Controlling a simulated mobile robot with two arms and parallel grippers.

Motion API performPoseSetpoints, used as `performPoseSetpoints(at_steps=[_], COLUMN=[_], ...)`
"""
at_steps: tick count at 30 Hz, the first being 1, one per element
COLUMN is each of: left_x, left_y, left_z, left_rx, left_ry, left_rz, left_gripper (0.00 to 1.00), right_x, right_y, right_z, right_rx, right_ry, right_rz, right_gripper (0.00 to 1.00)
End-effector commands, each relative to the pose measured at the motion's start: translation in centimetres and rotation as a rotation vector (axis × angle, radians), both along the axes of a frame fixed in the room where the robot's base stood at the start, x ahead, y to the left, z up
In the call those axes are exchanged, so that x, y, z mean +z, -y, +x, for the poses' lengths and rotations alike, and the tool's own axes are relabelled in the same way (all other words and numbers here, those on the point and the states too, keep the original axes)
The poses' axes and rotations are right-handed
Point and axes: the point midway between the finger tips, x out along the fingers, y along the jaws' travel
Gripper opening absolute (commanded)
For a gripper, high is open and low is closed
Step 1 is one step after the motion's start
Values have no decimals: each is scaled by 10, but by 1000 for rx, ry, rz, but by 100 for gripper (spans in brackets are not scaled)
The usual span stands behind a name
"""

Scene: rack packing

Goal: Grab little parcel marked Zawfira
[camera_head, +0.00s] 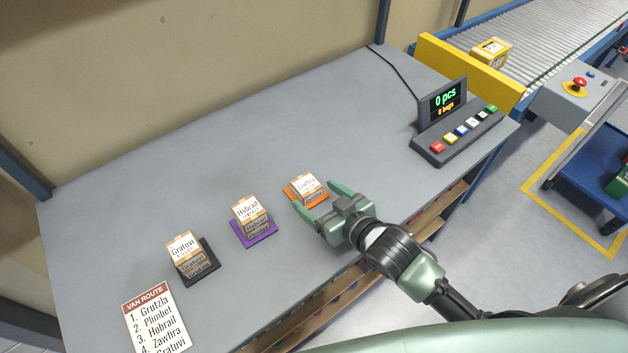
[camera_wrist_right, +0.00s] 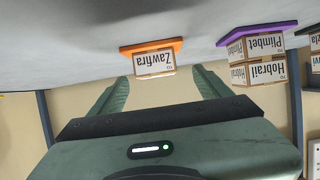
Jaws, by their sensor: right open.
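The little parcel marked Zawfira (camera_head: 307,184) is a small tan box with a white label, on an orange mat (camera_head: 291,196) on the grey table. In the right wrist view the parcel (camera_wrist_right: 155,63) shows upside down, ahead of and between the finger tips. My right gripper (camera_head: 318,205) is open and empty, just in front of the parcel, with its fingers either side of the near end of the mat. In the right wrist view the gripper (camera_wrist_right: 162,82) has a clear gap between its fingers. My left gripper is not in view.
A Hobrail parcel (camera_head: 246,208) tops a stack on a purple mat, left of the Zawfira parcel. A Gratuvi parcel (camera_head: 183,248) tops a stack on a black mat. A VAN ROUTE sheet (camera_head: 148,315) lies at front left. A button console (camera_head: 460,137) stands at right. The table behind is clear.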

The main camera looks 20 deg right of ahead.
Motion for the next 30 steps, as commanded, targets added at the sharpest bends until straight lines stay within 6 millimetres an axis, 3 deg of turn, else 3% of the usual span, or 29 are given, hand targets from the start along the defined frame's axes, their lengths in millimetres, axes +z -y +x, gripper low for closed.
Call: performPoseSetpoints(at_steps=[3,6,13,16,21,22,29,30], left_x=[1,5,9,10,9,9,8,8], left_y=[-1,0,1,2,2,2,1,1], left_z=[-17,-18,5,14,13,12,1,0], left_rx=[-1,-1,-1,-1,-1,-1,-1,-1], left_ry=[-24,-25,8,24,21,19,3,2], left_rz=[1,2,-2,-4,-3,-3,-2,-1], left_gripper=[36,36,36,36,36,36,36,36], right_x=[-4,-8,-20,-23,-23,-23,-23,-22], right_y=[-4,-5,-14,-15,-15,-15,-15,-15], right_z=[13,26,53,56,56,55,55,56], right_rx=[0,-1,0,1,1,1,1,1], right_ry=[1,2,2,1,1,1,1,2], right_rz=[-1,0,1,1,0,0,0,0], right_gripper=[78,78,78,78,78,75,11,10])
